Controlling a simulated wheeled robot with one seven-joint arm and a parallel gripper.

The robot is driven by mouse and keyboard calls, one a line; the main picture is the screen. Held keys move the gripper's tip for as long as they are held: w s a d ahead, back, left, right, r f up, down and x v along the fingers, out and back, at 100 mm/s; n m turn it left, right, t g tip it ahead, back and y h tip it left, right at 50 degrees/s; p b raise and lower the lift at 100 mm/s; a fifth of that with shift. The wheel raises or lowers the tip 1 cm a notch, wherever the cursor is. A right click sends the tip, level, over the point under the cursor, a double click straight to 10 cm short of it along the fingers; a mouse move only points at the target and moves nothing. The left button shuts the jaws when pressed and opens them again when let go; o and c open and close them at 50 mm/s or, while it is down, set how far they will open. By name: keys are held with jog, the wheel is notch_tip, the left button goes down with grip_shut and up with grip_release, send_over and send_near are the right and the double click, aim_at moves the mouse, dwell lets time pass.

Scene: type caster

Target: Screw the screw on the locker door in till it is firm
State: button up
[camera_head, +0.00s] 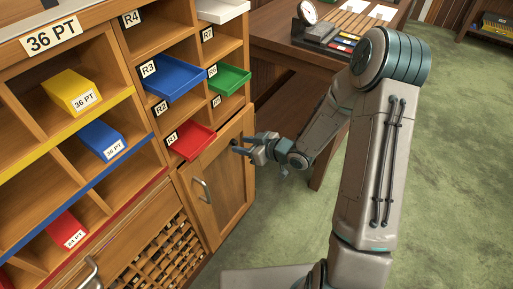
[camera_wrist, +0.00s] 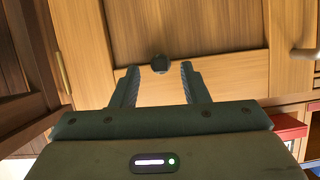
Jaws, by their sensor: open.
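The wooden locker door (camera_head: 218,192) is below the red R1 tray in the head view, and it fills much of the wrist view (camera_wrist: 200,40). A dark round screw head (camera_wrist: 160,63) shows on the door's frame in the wrist view. My gripper (camera_wrist: 160,75) is open, with its two fingers to either side of the screw head in the picture. I cannot tell how far the fingertips are from the door. In the head view my gripper (camera_head: 238,146) is at the door's upper part, and the screw is too small or hidden there.
A metal door handle (camera_head: 202,190) is on the door's left side, and it shows at the right in the wrist view (camera_wrist: 304,53). The red tray (camera_head: 190,141) sticks out just above the door. A wooden desk (camera_head: 285,45) stands behind my arm. Green floor is free at the right.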

jog(key=shift+x, duration=0.75)
grip_shut()
